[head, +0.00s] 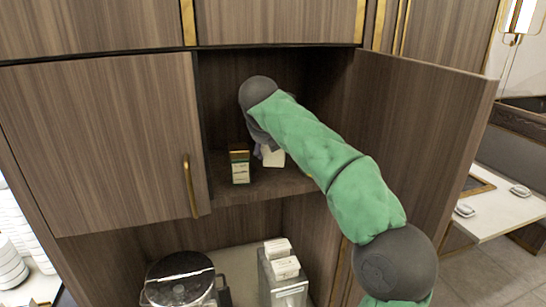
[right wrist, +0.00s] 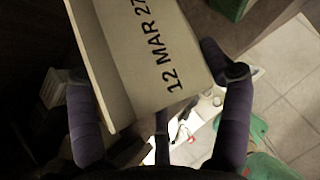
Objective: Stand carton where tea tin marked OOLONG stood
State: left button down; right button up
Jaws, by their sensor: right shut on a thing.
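A cream carton printed "12 MAR 27" (right wrist: 155,55) is between the two purple fingers of my right gripper (right wrist: 155,85) in the right wrist view. In the head view the right gripper (head: 259,149) is inside the open cabinet, mostly hidden behind my wrist, and the pale carton (head: 273,157) shows just below it. The gripper is shut on the carton. A small box-shaped tin with a gold-brown top and a green and cream front (head: 240,167) stands upright on the shelf, just left of the carton. Its lettering is too small to read. My left gripper is not in view.
The cabinet shelf (head: 262,188) has bare room at its front and right. The open door (head: 425,150) stands to the right of my arm; a shut door (head: 105,140) is at left. A glass-lidded pot (head: 180,280) and white boxes (head: 284,268) are below.

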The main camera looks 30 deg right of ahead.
aim_at(273, 159)
jog(key=shift+w+d+f, duration=0.3)
jog(key=shift+d+f, duration=0.2)
jog(key=shift+f, duration=0.35)
jog(key=shift+w+d+f, duration=0.25)
jog(key=shift+w+f, duration=0.05)
jog(key=shift+f, duration=0.1)
jog(key=f, duration=0.2)
jog(key=shift+w+d+f, duration=0.3)
jog(key=shift+f, duration=0.1)
jog(key=shift+s+f+p, duration=0.1)
jog(key=shift+f+p, duration=0.25)
jog(key=shift+f, duration=0.15)
jog(key=shift+f, duration=0.1)
jog(key=o, duration=1.6)
jog(key=shift+a+f, duration=0.1)
jog(key=shift+f, duration=0.05)
